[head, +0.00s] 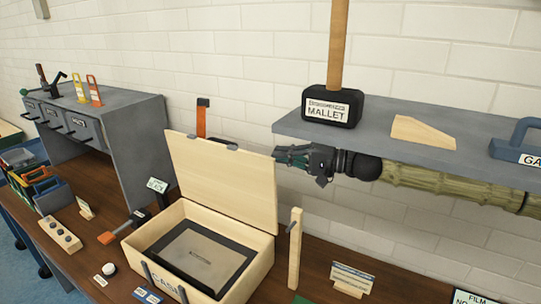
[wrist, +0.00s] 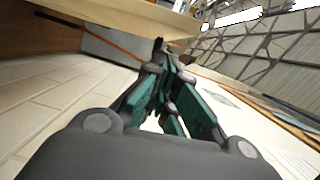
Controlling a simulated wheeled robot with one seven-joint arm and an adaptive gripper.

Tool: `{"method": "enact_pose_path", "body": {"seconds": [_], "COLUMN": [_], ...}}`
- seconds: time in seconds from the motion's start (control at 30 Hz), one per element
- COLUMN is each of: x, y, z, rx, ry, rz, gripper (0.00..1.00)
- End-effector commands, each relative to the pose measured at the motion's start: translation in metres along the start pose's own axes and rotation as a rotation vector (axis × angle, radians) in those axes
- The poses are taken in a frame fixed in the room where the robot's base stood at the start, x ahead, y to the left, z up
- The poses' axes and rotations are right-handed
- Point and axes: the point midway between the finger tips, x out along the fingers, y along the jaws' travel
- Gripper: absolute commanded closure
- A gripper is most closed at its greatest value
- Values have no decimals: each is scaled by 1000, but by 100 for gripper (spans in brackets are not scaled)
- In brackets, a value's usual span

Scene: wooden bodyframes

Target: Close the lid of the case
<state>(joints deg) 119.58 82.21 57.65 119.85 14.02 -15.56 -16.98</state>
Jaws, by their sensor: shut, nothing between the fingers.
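The wooden case (head: 262,262) stands on the brown bench with its lid (head: 222,182) open, raised nearly upright at the back. A dark-framed panel lies inside the case. My gripper (head: 280,154) is shut and empty, at the upper right edge of the lid, with its fingers pointing left. In the head view I cannot tell whether the fingertips touch the lid. In the wrist view my teal-padded fingers (wrist: 162,58) are together, and a pale wooden surface (wrist: 130,12) crosses the top, which may be the lid.
A grey shelf (head: 375,135) with a mallet (head: 331,106) and a wooden wedge (head: 424,131) hangs just above my arm. A wooden post (head: 295,248) stands right of the case. An orange-and-black tool (head: 123,227) lies to its left. A grey drawer cabinet (head: 135,125) stands farther left.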

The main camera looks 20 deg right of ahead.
Motion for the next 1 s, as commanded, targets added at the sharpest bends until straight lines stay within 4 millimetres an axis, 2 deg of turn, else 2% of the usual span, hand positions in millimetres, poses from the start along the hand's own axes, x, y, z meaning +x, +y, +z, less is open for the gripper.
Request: {"method": "enact_pose_path", "body": {"seconds": [0.1, 0.33, 1.0], "x": [16, 34, 38], "y": [1, 0, 1], "z": [4, 4, 1], "rx": [0, -1, 0], "ry": [-5, -6, -7], "rz": [4, 4, -1], "gripper": [100, 100, 100]}}
